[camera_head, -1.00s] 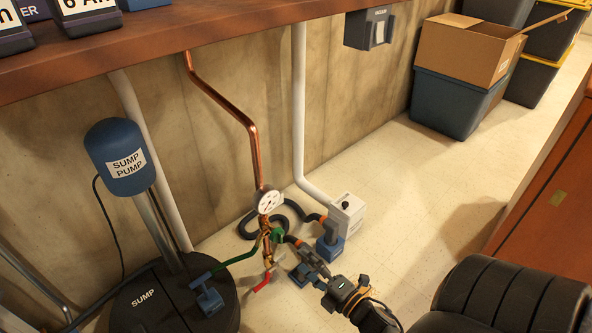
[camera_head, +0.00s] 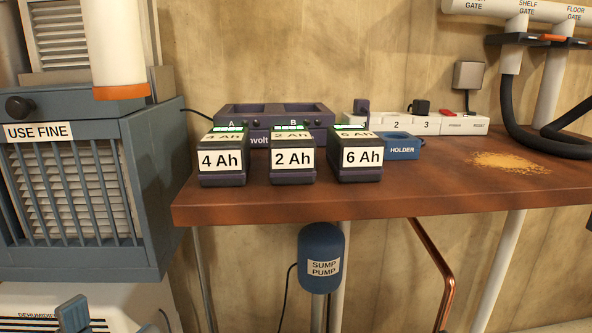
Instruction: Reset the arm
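Neither of my arms and neither gripper shows in the head view. What they hold, and whether they are open or shut, cannot be seen. The view is filled by the wooden bench (camera_head: 400,200) and the wall behind it. The valves and pressure gauge on the floor are out of view.
Batteries marked 4 Ah (camera_head: 222,160), 2 Ah (camera_head: 292,160) and 6 Ah (camera_head: 361,158) stand before a charger (camera_head: 272,114). A blue holder (camera_head: 402,149), a power strip (camera_head: 465,124) and sawdust (camera_head: 510,162) lie rightward. A slatted cabinet (camera_head: 145,190) stands left; the sump pump (camera_head: 321,258) is below.

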